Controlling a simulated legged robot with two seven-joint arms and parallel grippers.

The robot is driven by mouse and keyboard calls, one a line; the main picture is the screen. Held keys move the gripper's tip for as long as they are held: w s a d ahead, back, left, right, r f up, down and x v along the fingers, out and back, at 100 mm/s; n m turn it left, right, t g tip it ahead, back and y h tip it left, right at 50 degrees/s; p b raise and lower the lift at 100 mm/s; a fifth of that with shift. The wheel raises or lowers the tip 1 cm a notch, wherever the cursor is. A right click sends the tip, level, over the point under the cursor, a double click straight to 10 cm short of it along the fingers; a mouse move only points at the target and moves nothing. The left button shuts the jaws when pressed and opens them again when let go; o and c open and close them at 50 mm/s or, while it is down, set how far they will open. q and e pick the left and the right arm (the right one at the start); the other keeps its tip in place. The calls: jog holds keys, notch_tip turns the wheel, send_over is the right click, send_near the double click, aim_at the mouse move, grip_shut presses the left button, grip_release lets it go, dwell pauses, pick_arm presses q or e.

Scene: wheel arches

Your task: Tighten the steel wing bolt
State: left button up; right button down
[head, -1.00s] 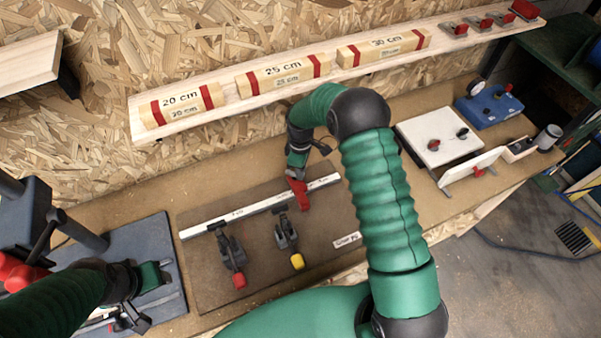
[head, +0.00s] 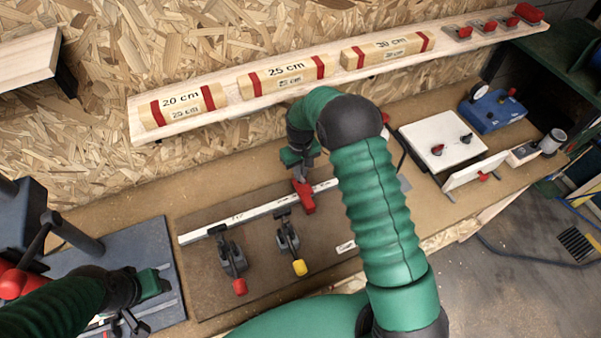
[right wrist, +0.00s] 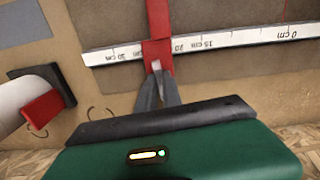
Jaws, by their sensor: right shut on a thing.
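A red stop (head: 304,199) sits across the white measuring rail (head: 232,221) on the brown board. In the right wrist view the red stop (right wrist: 159,22) crosses the rail (right wrist: 115,54), between printed centimetre marks. My right gripper (right wrist: 157,74) is shut at the stop's near end. A small pale steel piece (right wrist: 156,65), which looks like the wing bolt, shows between its fingertips. In the head view my right gripper (head: 301,172) is over the stop, and the bolt is too small to make out. My left gripper (head: 135,318) is low at the left; its jaws are unclear.
Two toggle clamps, one with a red tip (head: 239,286) and one with a yellow tip (head: 299,267), stand in front of the rail. A shelf (head: 232,110) holds length-marked wooden blocks. A white panel (head: 436,140) and a blue fixture (head: 492,111) are at the right.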

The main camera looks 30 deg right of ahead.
jog(key=shift+w+r+m, duration=0.1)
jog(key=shift+w+m, duration=0.15)
jog(key=shift+m, duration=0.05)
jog(key=c, duration=1.6)
grip_release()
jog(key=shift+c, duration=0.2)
pick_arm(q)
jog(key=shift+w+f, duration=0.15)
jog(key=shift+w, duration=0.2)
pick_arm(e)
jog(key=shift+o, duration=0.7)
jog(key=shift+f, duration=0.2)
jog(key=shift+r, duration=0.3)
pick_arm(q)
notch_tip(320, 180, down, 3)
jog(key=b, duration=0.2)
jog(key=shift+s+r+b, duration=0.15)
jog(key=shift+r+b, duration=0.05)
jog(key=shift+b, duration=0.15)
pick_arm(e)
notch_tip(320, 180, up, 16)
jog(key=shift+w, duration=0.1)
